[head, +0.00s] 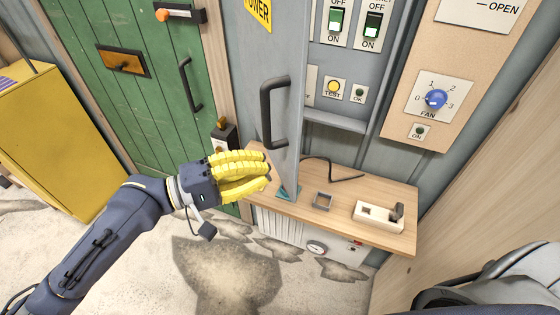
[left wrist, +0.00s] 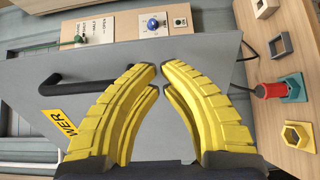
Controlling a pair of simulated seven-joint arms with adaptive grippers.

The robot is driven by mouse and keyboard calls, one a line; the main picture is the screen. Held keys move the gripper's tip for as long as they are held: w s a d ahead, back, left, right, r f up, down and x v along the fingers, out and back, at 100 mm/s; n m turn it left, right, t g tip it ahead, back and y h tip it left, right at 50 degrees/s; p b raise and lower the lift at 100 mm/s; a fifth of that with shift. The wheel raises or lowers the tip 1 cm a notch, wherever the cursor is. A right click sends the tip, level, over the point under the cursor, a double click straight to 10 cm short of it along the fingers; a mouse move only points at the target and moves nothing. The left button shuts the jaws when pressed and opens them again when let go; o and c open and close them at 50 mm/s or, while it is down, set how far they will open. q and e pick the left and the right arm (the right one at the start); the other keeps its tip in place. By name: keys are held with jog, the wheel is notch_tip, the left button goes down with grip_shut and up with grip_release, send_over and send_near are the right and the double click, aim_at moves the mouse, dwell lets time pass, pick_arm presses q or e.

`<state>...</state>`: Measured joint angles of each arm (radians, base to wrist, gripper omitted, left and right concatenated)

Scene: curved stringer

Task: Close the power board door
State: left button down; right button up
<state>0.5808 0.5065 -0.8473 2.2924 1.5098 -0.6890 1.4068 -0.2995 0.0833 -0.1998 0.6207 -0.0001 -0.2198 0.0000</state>
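The grey power board door (head: 262,50) stands open, its face with the yellow POWER label (head: 259,12) turned left and its switches exposed. Its dark handle (head: 267,112) is on that face. My left gripper (head: 268,172) has yellow fingers and hangs beside the door's lower part, below the handle. In the left wrist view the fingertips (left wrist: 160,69) nearly meet, with nothing between them. The door (left wrist: 165,120) fills the space behind them and the handle (left wrist: 75,84) lies to their left, apart from them. My right gripper is out of view.
Under the door is a wooden shelf (head: 335,222) with a square ring (head: 323,201), a white switch box (head: 378,216) and a cable. A red plug in a teal base (left wrist: 290,90) shows in the wrist view. A green door (head: 150,90) and yellow cabinet (head: 60,130) stand left.

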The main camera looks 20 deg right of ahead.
aim_at(288, 161)
pick_arm(q)
jog(key=shift+w+d, duration=0.15)
jog(key=shift+d, duration=1.9)
jog(key=shift+d, duration=0.1)
